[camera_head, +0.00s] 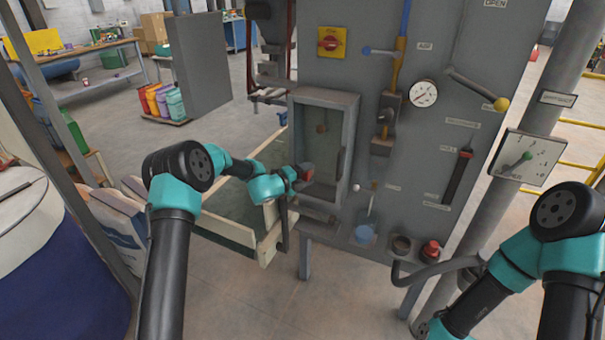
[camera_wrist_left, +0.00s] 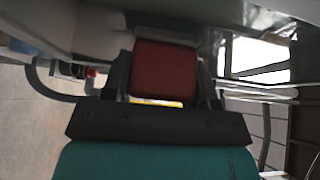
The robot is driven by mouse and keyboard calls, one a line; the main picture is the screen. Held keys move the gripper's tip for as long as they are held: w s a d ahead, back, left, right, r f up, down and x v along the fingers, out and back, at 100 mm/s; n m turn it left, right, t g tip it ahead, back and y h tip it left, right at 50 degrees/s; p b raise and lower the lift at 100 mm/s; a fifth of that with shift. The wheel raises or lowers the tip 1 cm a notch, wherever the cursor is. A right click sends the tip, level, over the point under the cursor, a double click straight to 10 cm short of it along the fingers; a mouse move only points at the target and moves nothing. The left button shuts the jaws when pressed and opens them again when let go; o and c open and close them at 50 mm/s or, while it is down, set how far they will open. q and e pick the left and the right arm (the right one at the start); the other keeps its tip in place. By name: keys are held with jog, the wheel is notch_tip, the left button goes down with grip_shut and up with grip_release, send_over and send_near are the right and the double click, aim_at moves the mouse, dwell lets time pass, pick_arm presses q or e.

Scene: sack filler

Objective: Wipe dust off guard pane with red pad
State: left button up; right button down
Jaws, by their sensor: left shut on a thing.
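The guard pane (camera_head: 322,135) is a window in a grey frame on the front of the grey machine, in the head view. A brownish patch shows on its upper part. My left gripper (camera_head: 300,172) is at the lower left of the pane, shut on the red pad (camera_head: 307,171). In the left wrist view the red pad (camera_wrist_left: 165,72) sits between the two dark fingers (camera_wrist_left: 165,90). I cannot tell whether the pad touches the pane. My right arm shows at the lower right of the head view; its gripper is out of view.
The machine panel has a red and yellow switch (camera_head: 331,42), a round gauge (camera_head: 423,93), a yellow-knobbed lever (camera_head: 501,104) and a red button (camera_head: 430,249) right of the pane. A pale-railed conveyor (camera_head: 225,232) lies below my left forearm.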

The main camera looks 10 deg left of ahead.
aim_at(327, 173)
pick_arm(q)
jog(key=shift+d, duration=0.1)
dwell(0.3)
jog(key=shift+s+d, duration=0.15)
jog(key=shift+d, duration=0.75)
jog(key=shift+s+d, duration=0.15)
jog(key=shift+d, duration=0.75)
jog(key=shift+d, duration=0.15)
jog(key=shift+s+d, duration=0.25)
jog(key=shift+d, duration=0.65)
jog(key=shift+s+d, duration=0.2)
jog(key=shift+d, duration=0.65)
jog(key=shift+w+a, duration=0.1)
jog(key=shift+a, duration=0.1)
jog(key=shift+w+a, duration=0.15)
jog(key=shift+a, duration=0.7)
jog(key=shift+w+a, duration=0.15)
jog(key=shift+a, duration=0.7)
